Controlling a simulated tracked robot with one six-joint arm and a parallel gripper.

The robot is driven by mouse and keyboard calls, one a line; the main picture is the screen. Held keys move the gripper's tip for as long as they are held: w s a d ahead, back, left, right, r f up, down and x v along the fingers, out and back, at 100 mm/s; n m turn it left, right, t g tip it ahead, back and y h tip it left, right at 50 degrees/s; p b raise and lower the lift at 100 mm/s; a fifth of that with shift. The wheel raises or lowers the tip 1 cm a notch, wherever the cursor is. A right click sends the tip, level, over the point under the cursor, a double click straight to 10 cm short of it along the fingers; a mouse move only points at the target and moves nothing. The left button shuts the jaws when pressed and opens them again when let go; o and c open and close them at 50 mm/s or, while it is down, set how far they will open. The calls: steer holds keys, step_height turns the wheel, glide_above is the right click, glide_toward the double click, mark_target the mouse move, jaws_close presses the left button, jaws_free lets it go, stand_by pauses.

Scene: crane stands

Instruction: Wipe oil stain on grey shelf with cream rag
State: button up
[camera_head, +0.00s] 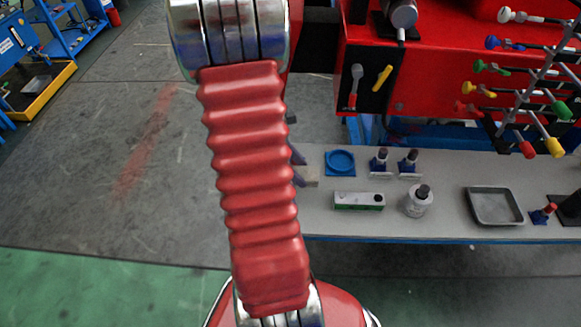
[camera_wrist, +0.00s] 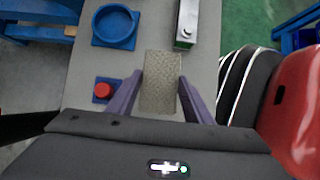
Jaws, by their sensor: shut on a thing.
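The cream rag (camera_wrist: 160,85) is a flat, textured rectangle between the purple fingers of my gripper (camera_wrist: 161,76) in the wrist view. My gripper is shut on it over the grey shelf (camera_wrist: 218,52). In the head view a corner of the rag (camera_head: 312,175) and the purple fingertips (camera_head: 298,167) show beside my red arm sleeve, at the left end of the grey shelf (camera_head: 450,175). I cannot tell whether the rag touches the shelf. I make out no oil stain; the rag and my arm hide part of the shelf.
Near the rag are a blue round dish (camera_head: 340,161) and a white-and-green box (camera_head: 359,201). A bottle (camera_head: 418,201), small blue-based stamps and a grey tray (camera_head: 494,206) stand further right. A red-topped blue item (camera_wrist: 104,89) is left of my fingers. Red machinery rises behind.

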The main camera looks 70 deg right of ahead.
steer(key=shift+r, duration=0.85)
steer(key=shift+w, duration=0.15)
steer(key=w+a+r+m, duration=0.1)
steer(key=w+a, duration=0.2)
steer(key=w, duration=0.6)
steer(key=w+a+m+y, duration=0.1)
steer(key=w+a, duration=0.2)
steer(key=w, duration=0.6)
steer(key=w+a+r+m, duration=0.1)
steer(key=w+a, duration=0.3)
steer(key=w, duration=0.5)
steer(key=w+a+r, duration=0.1)
steer(key=w+a, duration=0.4)
steer(key=a, duration=0.4)
steer(key=w+a+r, duration=0.1)
steer(key=w+a, duration=0.5)
steer(key=a, duration=0.4)
steer(key=w+a+r+y, duration=0.1)
steer(key=w+a, duration=0.5)
steer(key=a, duration=0.4)
steer(key=shift+w+a+m, duration=0.2)
steer(key=shift+m, duration=0.1)
